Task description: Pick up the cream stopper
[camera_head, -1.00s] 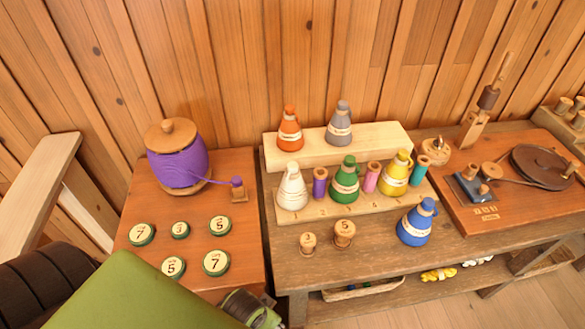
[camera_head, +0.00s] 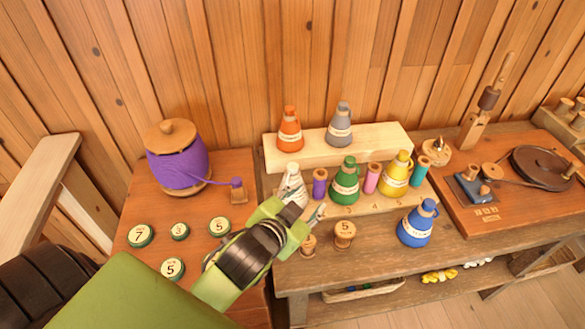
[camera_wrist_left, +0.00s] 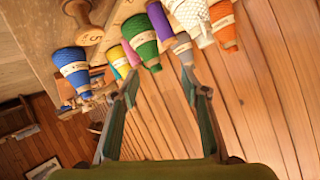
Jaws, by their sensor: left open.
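The cream stopper (camera_head: 293,167) tops the cream bottle (camera_head: 290,188), which stands at the left end of the low pale shelf on the bench. In the left wrist view the cream bottle (camera_wrist_left: 188,14) appears inverted at the top, with its narrow stopper end (camera_wrist_left: 206,42) pointing down. My left gripper (camera_head: 306,211) is open and empty, in front of the cream bottle and apart from the stopper. My right gripper is not in view.
A purple spool (camera_head: 320,184) and a green bottle (camera_head: 345,185) stand just right of the cream bottle. Orange (camera_head: 290,136) and grey (camera_head: 339,130) bottles stand on the raised shelf behind. Small wooden spools (camera_head: 344,234) stand in front. The plank wall closes the back.

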